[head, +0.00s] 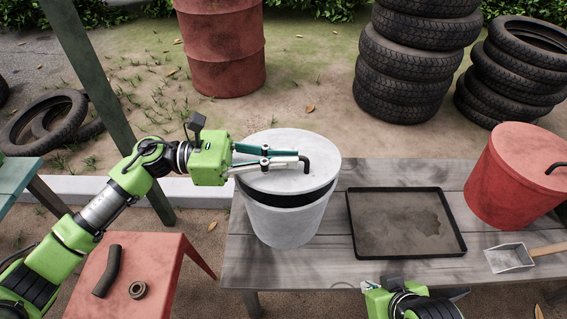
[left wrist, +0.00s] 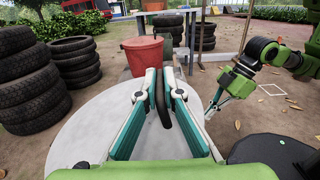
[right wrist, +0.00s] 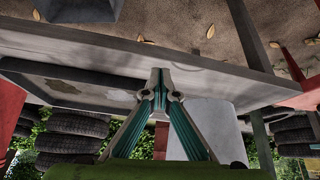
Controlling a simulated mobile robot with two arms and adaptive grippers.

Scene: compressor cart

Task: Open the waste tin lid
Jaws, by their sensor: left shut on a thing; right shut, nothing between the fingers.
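A grey tin (head: 287,220) stands at the left end of the grey wooden table. Its round grey lid (head: 275,145) is apart from the rim at the front, with a dark gap showing between them. My left gripper (head: 300,160) is shut on the lid's black handle (head: 308,161); the handle (left wrist: 161,98) also shows between the fingers in the left wrist view. My right gripper (right wrist: 160,78) is shut and empty near the table's front edge. A red tin (head: 508,185) with a black lid handle stands at the table's right.
A shallow black tray (head: 405,248) with a dark stain lies right of the grey tin. A scoop (head: 510,257) lies beside it. A red stool (head: 125,275) holds a hose piece and a ring. Tyre stacks (head: 405,65) and a red drum (head: 222,50) stand behind.

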